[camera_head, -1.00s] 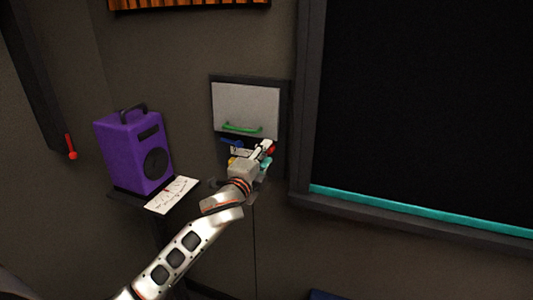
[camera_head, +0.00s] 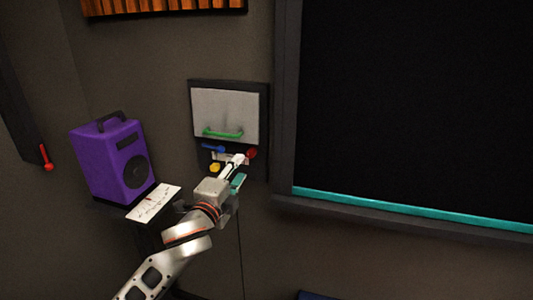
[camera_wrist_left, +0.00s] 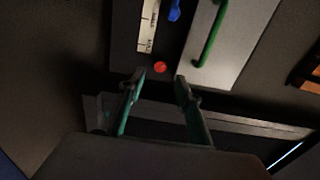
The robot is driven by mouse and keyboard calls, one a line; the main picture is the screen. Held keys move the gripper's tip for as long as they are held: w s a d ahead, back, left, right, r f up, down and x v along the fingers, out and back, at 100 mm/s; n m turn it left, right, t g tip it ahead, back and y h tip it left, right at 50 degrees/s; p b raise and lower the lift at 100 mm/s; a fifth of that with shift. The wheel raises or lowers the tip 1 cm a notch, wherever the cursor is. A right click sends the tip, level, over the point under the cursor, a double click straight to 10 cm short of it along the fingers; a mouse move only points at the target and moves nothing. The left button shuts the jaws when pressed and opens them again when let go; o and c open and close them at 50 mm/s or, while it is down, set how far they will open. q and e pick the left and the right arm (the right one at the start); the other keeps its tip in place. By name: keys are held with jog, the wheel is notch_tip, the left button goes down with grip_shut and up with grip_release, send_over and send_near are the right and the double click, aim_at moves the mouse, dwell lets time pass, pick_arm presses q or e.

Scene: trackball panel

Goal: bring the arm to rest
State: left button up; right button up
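My left gripper (camera_head: 236,172) is in front of the lower part of a dark wall panel. In the left wrist view my left gripper (camera_wrist_left: 159,78) has its two teal-lined fingers apart, with nothing held between them. The panel (camera_head: 264,130) has a light grey cover (camera_head: 224,111) with a green handle (camera_head: 222,133). Below it are a blue part (camera_head: 212,148), a yellow part (camera_head: 215,168) and a red knob (camera_head: 251,154). The red knob (camera_wrist_left: 160,67) shows beyond the fingertips in the wrist view, apart from them. My right gripper is not in view.
A purple speaker (camera_head: 112,163) and a white card with markings (camera_head: 153,203) sit on a dark stand left of my arm. A large dark framed screen (camera_head: 415,100) with a teal lower edge is at the right. A red-ended lever (camera_head: 46,157) is at the far left.

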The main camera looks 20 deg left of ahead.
pick_arm(q)
jog(key=s+d+f+n+g+h, duration=0.1)
jog(key=s+f+n, duration=0.1)
jog(key=f, duration=0.6)
jog(key=s+d+f+n+g, duration=0.1)
jog(key=s+f+g, duration=0.15)
jog(key=f, duration=0.45)
jog(key=s+d+f+n+g, duration=0.1)
jog(key=s+f+n, duration=0.4)
jog(key=s+f, duration=0.7)
jog(key=s+d+f+n+g+h, duration=0.1)
jog(key=s+f+n+g, duration=0.2)
jog(key=s+f, duration=1)
notch_tip(320, 180, down, 2)
jog(key=n, duration=0.2)
jog(key=shift+s+d+n, duration=0.25)
jog(key=shift+s+n, duration=0.05)
jog(key=shift+n, duration=0.1)
